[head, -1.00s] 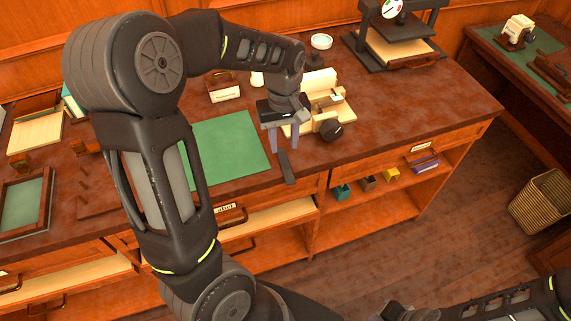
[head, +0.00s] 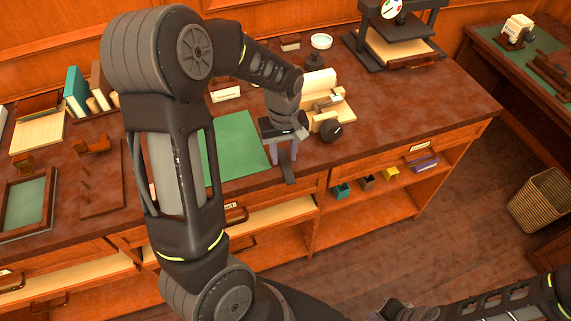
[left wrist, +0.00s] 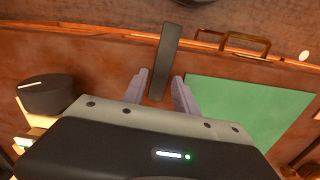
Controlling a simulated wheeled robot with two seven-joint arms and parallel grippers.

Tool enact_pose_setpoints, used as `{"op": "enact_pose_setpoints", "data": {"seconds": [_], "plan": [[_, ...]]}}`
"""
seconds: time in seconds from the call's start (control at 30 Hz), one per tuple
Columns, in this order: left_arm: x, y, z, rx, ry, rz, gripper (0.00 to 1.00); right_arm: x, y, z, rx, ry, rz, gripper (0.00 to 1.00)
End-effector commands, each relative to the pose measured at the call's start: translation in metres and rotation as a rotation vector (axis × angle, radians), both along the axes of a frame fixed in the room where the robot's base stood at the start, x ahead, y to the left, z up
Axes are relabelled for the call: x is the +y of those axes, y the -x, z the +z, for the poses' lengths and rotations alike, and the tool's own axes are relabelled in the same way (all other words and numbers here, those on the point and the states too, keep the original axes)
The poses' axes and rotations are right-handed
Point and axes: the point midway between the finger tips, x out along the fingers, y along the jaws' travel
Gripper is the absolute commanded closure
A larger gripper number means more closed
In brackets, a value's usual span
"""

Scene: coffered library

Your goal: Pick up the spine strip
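The spine strip (head: 287,170) is a narrow dark grey bar lying on the worktable, right of the green mat, its near end close to the table's front edge. It also shows in the left wrist view (left wrist: 166,55), running up from between the fingers. My left gripper (head: 284,158) is open just above the strip's far part, one finger to each side. In the left wrist view the fingertips (left wrist: 160,80) straddle the strip with a gap on both sides. The strip's far end is hidden by the gripper. My right arm shows at the lower right; its gripper is unclear.
The green mat (head: 233,146) lies left of the strip. A wooden device with a dark round knob (head: 330,130) stands close to its right. A black press (head: 398,45) stands at the back. The table's right part is clear.

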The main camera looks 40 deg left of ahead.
Motion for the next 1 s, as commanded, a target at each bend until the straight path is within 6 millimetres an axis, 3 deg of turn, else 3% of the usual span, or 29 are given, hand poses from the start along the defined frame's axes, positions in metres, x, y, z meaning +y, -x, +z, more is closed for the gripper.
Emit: {"op": "enact_pose_setpoints", "data": {"seconds": [0.23, 0.63, 1.0], "plan": [[-0.0001, -0.0002, 0.0003, 0.0, 0.0, 0.0, 0.67, 0.0001, 0.0, 0.0, 0.0, 0.0, 0.0, 1.0], [-0.0001, -0.0002, 0.0004, 0.0, 0.0, 0.0, 1.0, 0.0, -0.0001, 0.0001, 0.0, 0.0, 0.0, 1.0], [-0.0001, -0.0002, 0.0004, 0.0, 0.0, 0.0, 1.0, 0.0001, 0.0, 0.0001, 0.0, 0.0, 0.0, 1.0]]}}
